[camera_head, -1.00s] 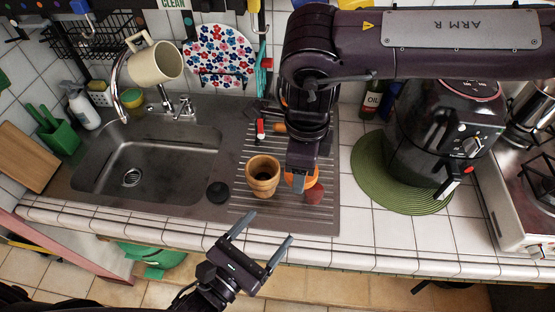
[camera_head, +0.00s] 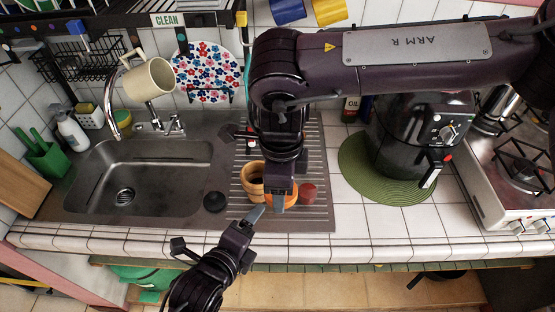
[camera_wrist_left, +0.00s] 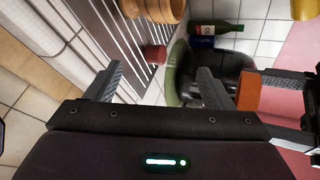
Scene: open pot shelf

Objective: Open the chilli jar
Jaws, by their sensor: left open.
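An orange round object (camera_head: 291,197), which may be the chilli jar, is at the tip of my right gripper (camera_head: 280,198) above the ribbed drainer. The gripper's finger hides part of it. In the left wrist view the orange object (camera_wrist_left: 262,97) lies between the right gripper's grey fingers. A small dark red cylinder (camera_head: 308,192) stands on the drainer just right of it. My left gripper (camera_head: 256,217) is in front of the counter, below the orange object. In the left wrist view its fingers (camera_wrist_left: 156,86) are wide apart with nothing between them.
A brown open pot (camera_head: 251,185) stands left of the right gripper. A black appliance (camera_head: 400,150) stands on a green round mat (camera_head: 352,175) at right. The counter's front edge is clear.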

